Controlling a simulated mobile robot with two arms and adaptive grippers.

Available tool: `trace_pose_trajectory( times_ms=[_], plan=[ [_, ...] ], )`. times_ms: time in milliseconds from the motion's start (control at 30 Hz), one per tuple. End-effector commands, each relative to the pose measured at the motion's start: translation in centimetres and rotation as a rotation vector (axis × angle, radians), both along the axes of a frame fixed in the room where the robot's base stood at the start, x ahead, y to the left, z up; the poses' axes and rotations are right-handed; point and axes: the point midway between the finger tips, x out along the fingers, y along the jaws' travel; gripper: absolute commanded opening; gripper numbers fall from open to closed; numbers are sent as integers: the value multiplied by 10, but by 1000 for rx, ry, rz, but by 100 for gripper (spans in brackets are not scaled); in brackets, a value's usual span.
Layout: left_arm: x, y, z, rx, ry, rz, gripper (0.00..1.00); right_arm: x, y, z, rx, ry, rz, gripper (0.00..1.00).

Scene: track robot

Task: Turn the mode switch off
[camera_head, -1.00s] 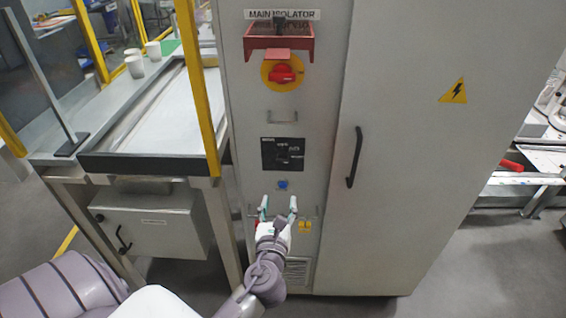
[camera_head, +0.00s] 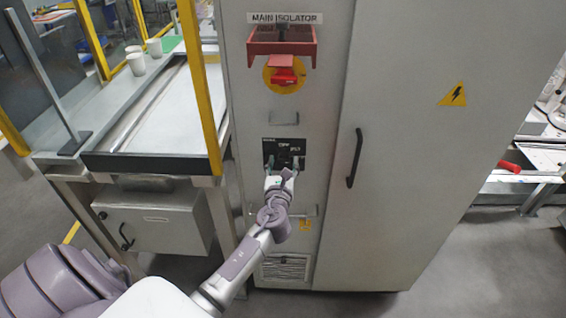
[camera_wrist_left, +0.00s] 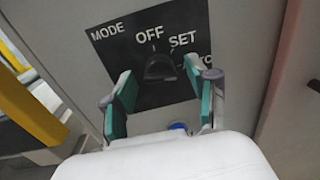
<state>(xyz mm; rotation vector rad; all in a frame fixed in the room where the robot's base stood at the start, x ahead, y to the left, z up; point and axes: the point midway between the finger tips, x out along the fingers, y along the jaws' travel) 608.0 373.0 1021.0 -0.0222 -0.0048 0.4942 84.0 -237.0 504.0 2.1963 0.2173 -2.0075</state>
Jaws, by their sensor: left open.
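The mode switch is a dark knob (camera_wrist_left: 160,68) on a black plate (camera_wrist_left: 118,50) lettered MODE, OFF and SET, with a third word partly hidden by a finger. In the head view the plate (camera_head: 271,147) sits on the grey cabinet below the main isolator. My left gripper (camera_wrist_left: 163,98) is open, with one green-padded finger on each side of the knob in the wrist view. In the head view the left gripper (camera_head: 283,168) is in front of the plate's lower part. Whether the fingers touch the knob, I cannot tell. My right gripper is not in view.
A red main isolator knob (camera_head: 284,76) with a red guard (camera_head: 282,47) is above. A blue button (camera_wrist_left: 177,127) is below the plate. A black door handle (camera_head: 355,158) is to the right; a yellow post (camera_head: 200,90) stands left.

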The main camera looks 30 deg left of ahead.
Motion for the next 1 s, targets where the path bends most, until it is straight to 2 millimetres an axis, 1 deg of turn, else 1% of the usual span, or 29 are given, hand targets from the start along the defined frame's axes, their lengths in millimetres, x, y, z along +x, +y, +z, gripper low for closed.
trace_pose_trajectory(
  times_ms=[267,500,600,833,1000],
  plan=[
    [1,1,0,0,0,0,59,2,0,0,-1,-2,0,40],
    [1,1,0,0,0,0,19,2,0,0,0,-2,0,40],
    [1,1,0,0,0,0,3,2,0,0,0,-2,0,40],
    [1,1,-1,-16,-10,0,3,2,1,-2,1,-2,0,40],
    [1,1,-2,-71,-43,0,3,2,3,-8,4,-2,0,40]
  ],
)
